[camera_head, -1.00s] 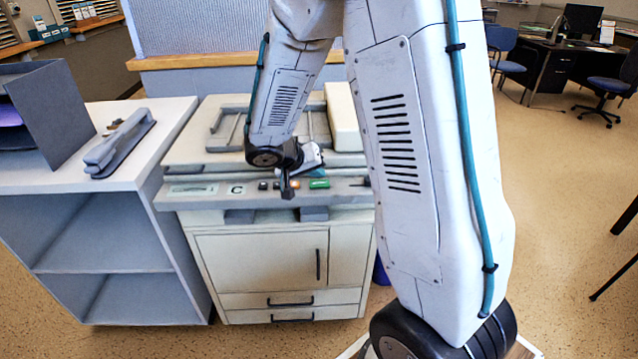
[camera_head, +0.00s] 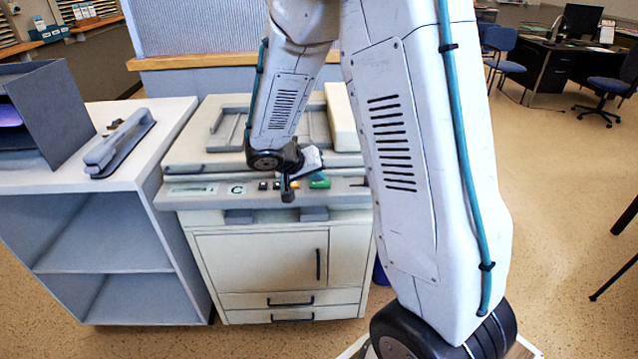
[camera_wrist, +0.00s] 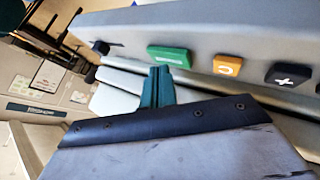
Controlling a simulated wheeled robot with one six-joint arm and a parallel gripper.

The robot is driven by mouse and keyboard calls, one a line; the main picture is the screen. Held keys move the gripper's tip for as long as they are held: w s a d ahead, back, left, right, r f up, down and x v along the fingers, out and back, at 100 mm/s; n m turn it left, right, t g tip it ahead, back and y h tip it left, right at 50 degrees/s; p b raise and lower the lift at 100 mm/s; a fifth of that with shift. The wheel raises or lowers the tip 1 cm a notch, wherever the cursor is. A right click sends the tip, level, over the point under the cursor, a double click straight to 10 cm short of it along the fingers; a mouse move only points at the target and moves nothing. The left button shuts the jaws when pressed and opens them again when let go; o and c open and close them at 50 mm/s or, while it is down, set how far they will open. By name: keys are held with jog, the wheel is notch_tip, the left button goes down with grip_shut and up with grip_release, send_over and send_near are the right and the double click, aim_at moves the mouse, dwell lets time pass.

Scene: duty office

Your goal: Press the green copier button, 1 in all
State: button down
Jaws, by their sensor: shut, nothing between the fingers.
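The green copier button (camera_head: 320,184) is on the front control strip of the copier (camera_head: 270,255). In the wrist view the green button (camera_wrist: 170,56) is a raised block with a pale marking. My gripper (camera_wrist: 158,73) is shut and empty. Its teal fingertips point at the lower edge of the green button, very close to it. I cannot tell whether they touch it. In the head view my wrist hangs over the strip, and the fingers are mostly hidden.
An orange button (camera_wrist: 227,65) and a black X button (camera_wrist: 281,74) sit beside the green one. A grey shelf unit (camera_head: 105,240) with a stapler-like tool (camera_head: 120,143) and a dark file holder (camera_head: 45,110) stands left.

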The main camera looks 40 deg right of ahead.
aim_at(317, 185)
jog(key=shift+f, duration=0.4)
dwell(0.4)
dwell(0.4)
jog(key=shift+r, duration=0.85)
jog(key=shift+r, duration=2.5)
